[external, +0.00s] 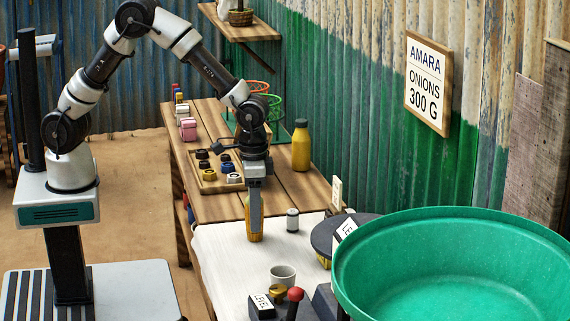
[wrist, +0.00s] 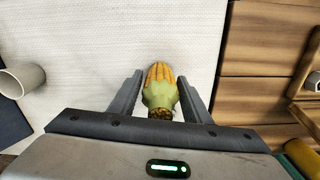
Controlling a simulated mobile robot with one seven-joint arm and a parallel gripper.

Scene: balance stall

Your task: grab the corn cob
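The corn cob (wrist: 160,92), with orange-yellow kernels and a green husk, is between the two fingers of my gripper (wrist: 160,80) in the wrist view. Narrow gaps of white cloth show between cob and fingers, so my gripper looks open around it. In the external view the corn cob (external: 255,236) shows as a yellow piece low behind the fingers of my gripper (external: 255,238), over the white cloth. The finger hides much of it there.
A white cup (external: 282,275) and a small jar (external: 292,220) stand on the white cloth (external: 222,250). A yellow bottle (external: 301,150) and a wooden tray (external: 208,186) are on the planks behind. A large green basin (external: 450,265) fills the front right.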

